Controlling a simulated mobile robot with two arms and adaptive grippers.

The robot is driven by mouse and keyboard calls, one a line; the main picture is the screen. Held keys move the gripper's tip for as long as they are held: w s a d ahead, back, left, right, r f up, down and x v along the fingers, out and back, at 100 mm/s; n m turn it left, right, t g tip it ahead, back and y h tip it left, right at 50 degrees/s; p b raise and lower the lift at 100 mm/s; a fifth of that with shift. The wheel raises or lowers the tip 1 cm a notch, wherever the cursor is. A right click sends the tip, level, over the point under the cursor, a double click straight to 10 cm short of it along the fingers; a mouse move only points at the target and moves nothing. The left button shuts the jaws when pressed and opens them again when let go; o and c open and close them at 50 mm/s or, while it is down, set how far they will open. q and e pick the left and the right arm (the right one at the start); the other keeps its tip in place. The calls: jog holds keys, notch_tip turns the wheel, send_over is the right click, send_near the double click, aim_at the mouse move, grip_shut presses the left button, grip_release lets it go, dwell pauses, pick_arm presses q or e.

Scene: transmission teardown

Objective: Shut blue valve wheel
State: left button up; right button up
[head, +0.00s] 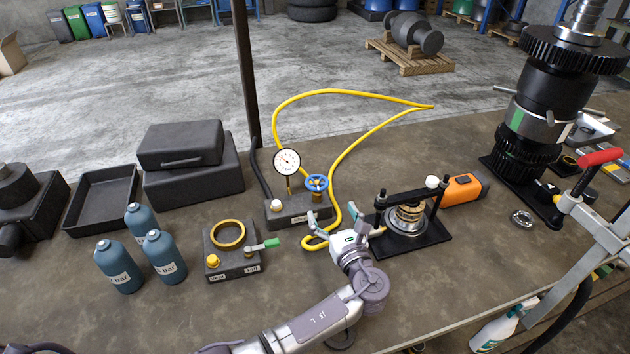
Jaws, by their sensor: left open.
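The blue valve wheel (317,183) sits on top of a dark block (299,207) with a round dial gauge (287,161) at the block's left. My left gripper (336,222) is in front of and a little right of the block, below the wheel in the picture. Its two fingers are spread, with a gap between them, and nothing is seen held. The gripper looks apart from the wheel. Whether the valve is open or shut does not show. My right gripper is not in the picture.
A yellow hose (347,147) loops behind and beside the block. A black press frame (408,222) stands close right of my gripper. A box with a brass ring and green lever (231,251) and several blue bottles (119,266) stand left.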

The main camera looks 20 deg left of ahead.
pick_arm(q)
jog(key=b, duration=0.3)
send_near(313, 176)
jog(key=w+a+f, duration=0.1)
jog(key=w, duration=0.1)
jog(key=b+x, duration=0.1)
jog(key=x, duration=0.3)
jog(key=shift+w+a+f+b, duration=0.15)
jog(key=shift+w+a+b, duration=0.05)
jog(key=shift+w+b, duration=0.2)
jog(key=shift+w+a, duration=0.25)
jog(key=shift+w, duration=0.1)
jog(key=shift+w+a, duration=0.1)
jog(key=shift+a, duration=0.05)
jog(key=shift+r, duration=0.2)
jog(key=shift+c, duration=0.4)
jog(key=c, duration=1.1)
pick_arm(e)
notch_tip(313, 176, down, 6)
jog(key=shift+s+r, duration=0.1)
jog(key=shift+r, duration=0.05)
